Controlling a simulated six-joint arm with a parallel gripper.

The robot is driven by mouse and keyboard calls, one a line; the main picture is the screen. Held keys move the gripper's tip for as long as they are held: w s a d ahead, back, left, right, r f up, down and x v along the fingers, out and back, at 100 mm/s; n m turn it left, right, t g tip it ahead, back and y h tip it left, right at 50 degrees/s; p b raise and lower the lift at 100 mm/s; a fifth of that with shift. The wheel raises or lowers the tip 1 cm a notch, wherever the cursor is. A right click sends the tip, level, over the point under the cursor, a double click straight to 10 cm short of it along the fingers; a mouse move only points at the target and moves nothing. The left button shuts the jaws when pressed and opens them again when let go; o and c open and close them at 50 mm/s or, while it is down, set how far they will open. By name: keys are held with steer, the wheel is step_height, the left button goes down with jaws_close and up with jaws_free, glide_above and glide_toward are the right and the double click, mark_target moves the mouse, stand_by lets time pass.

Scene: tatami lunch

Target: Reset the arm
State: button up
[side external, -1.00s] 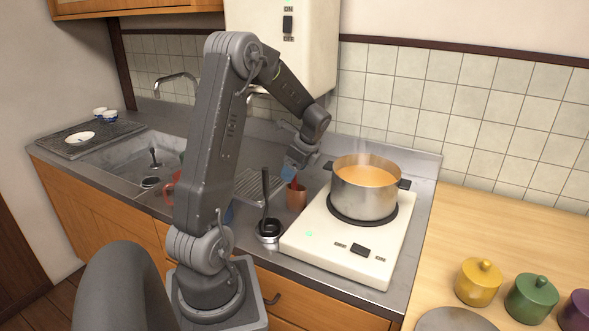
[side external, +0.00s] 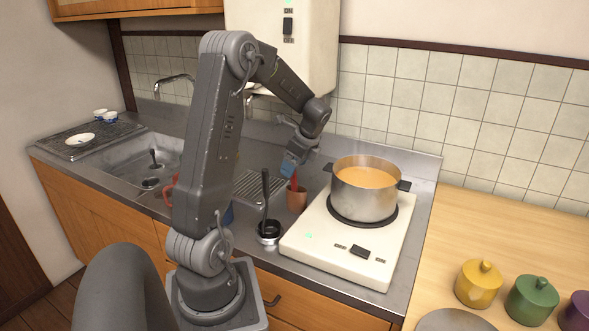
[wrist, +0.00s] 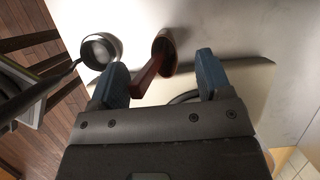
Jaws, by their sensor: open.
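My gripper (side external: 291,166) has blue fingertips and is near the counter, just left of the stove and over a copper-coloured cup (side external: 297,198). A red-handled utensil stands in that cup. In the wrist view my gripper (wrist: 163,82) is open, its two blue fingers apart. The red handle (wrist: 148,75) leans up from the cup (wrist: 165,45) and shows between the fingers, nearer the left one. I cannot tell whether the left finger touches it. Nothing is clamped.
A steaming pot (side external: 366,190) of orange soup sits on the white stove (side external: 345,248), right of my gripper. A metal holder (side external: 268,232) with a black-handled ladle stands in front. The sink (side external: 140,160) is left. Yellow (side external: 479,284) and green (side external: 531,299) lidded jars stand on the wooden counter.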

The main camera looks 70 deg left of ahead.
steer(key=shift+r, duration=2.5)
steer(key=w+d+r+n+t, duration=0.1)
steer(key=d+r+n+t, duration=0.15)
steer(key=d, duration=0.85)
steer(key=w+d+r+n+t, duration=0.1)
steer(key=d+r+n+t, duration=0.2)
steer(key=d, duration=0.7)
steer(key=s+d+n+t+h, duration=0.1)
steer(key=s+d, duration=0.3)
steer(key=d, duration=0.3)
steer(key=s+d+n+t+h, duration=0.2)
steer(key=s+d, duration=0.1)
steer(key=d, duration=0.4)
steer(key=shift+s+d+r, duration=0.2)
steer(key=shift+s, duration=0.2)
